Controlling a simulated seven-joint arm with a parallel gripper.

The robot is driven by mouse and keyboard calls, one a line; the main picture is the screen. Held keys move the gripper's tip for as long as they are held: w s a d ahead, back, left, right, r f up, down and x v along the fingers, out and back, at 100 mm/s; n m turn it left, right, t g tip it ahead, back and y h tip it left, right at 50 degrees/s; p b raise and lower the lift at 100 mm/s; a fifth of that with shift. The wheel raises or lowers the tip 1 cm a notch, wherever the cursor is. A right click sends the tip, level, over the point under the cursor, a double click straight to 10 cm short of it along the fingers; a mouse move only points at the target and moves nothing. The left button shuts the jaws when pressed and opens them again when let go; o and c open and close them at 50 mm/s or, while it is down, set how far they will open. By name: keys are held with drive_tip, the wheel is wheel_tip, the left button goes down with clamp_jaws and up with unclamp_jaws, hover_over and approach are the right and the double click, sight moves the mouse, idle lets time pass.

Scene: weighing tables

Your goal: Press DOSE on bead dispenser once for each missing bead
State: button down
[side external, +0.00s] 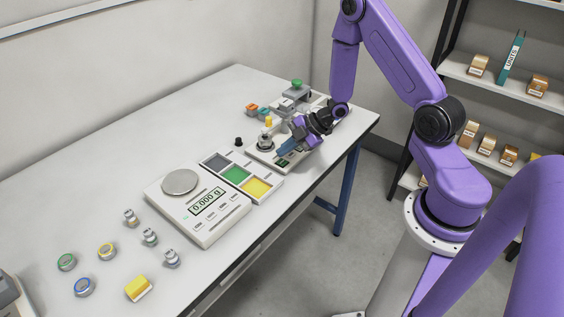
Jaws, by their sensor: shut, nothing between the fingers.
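A small white device (258,155) stands at the far right part of the table, with a round grey part with a yellow top on it and a small dark display near its front. It may be the bead dispenser; its labels are too small to read, so I cannot tell which button is DOSE. No beads can be made out.
A scale (207,221) reading 0.000 g stands nearer, beside a tray (241,158) with grey, green and yellow compartments. A grey device with a green top (297,83) stands behind. Small jars, round tins and a yellow block (138,288) lie at the near end.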

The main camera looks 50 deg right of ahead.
sight(285, 162)
drive_tip(key=shift+r, duration=2.15)
idle(0.9)
wheel_tip(285, 162, up, 4)
drive_tip(key=shift+f, duration=0.1)
idle(0.3)
drive_tip(key=shift+f, duration=0.1)
drive_tip(key=shift+f, duration=4.3)
drive_tip(key=shift+f, duration=0.45)
